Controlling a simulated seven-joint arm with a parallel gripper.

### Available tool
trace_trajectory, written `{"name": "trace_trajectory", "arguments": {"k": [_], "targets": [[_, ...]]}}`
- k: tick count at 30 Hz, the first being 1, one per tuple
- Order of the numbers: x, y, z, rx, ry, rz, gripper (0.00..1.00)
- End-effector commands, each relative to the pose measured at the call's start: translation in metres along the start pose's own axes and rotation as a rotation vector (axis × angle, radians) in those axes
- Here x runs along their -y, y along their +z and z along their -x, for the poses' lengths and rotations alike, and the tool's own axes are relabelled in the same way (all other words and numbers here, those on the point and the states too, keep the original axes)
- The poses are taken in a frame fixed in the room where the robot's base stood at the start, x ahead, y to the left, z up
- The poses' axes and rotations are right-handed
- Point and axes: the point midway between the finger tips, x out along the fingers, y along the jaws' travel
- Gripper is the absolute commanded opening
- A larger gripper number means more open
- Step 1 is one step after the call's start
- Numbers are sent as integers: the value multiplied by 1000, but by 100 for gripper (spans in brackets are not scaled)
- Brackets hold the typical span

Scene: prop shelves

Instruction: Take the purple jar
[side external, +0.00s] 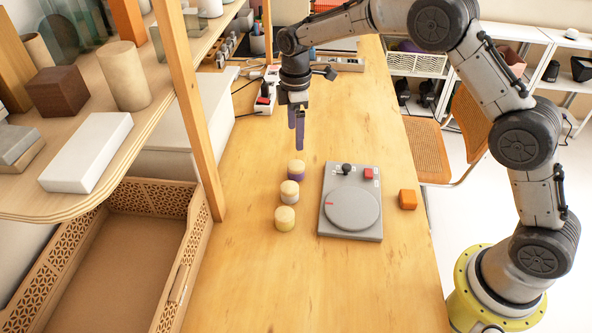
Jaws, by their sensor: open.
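The purple jar (296,174) stands upright on the wooden table, with a pale round lid on top and a purple body showing below it. It is the farthest of a row of three lidded jars. A jar with a whitish-grey body (290,199) stands just in front of it, and a yellow jar (285,224) is nearest. My gripper (298,146) points down above and slightly behind the purple jar, apart from it. It is open and empty; its fingers overlap in this view.
A grey turntable device (377,227) with a round plate, black knob and red button lies right of the jars. A wooden shelf post (186,110) rises at left. The front of the table is clear.

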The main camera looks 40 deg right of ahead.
Motion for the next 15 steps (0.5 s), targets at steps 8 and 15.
{"name": "trace_trajectory", "arguments": {"k": [8, 15], "targets": [[2, 1, -53, 3, -4, -1, 92], [2, 1, -72, 1, -2, -1, 92]]}}
